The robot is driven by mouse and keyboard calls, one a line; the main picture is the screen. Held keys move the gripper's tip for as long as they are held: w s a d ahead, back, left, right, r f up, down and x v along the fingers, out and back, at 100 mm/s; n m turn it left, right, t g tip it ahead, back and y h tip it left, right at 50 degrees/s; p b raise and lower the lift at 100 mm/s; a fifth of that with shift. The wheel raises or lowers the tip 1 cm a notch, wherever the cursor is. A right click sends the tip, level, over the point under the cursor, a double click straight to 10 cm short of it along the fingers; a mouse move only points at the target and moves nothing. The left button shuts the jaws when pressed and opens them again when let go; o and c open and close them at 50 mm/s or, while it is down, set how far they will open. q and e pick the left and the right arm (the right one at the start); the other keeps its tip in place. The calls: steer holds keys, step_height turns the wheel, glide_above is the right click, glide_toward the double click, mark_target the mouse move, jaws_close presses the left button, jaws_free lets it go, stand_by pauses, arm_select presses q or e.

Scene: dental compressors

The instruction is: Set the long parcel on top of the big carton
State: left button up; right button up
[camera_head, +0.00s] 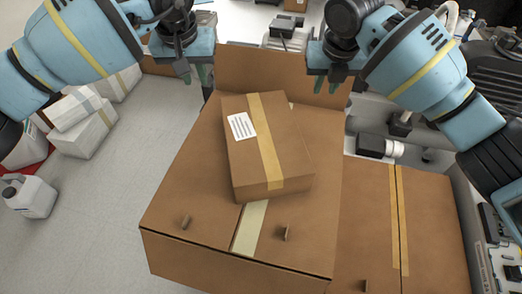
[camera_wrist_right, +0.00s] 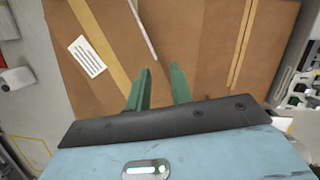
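The long parcel (camera_head: 280,135) is a brown box with a tape strip and a white label. It lies on top of the big carton (camera_head: 185,190), turned slightly, across the carton's pale centre tape. My left gripper (camera_head: 196,78) is open and empty, above and beyond the parcel's far left corner. My right gripper (camera_head: 327,84) is open and empty, beyond its far right side. In the right wrist view, the green fingers of my right gripper (camera_wrist_right: 160,88) stand apart with nothing between them. The parcel (camera_wrist_right: 72,80) shows there at the left, outside the fingers.
Another taped carton (camera_head: 365,215) stands to the right of the big carton. A raised brown panel (camera_head: 265,68) stands behind the parcel. White boxes (camera_head: 88,120) and a white jug (camera_head: 30,195) are on the floor at left. Machinery (camera_head: 495,75) crowds the right side.

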steer(key=shift+v, duration=1.65)
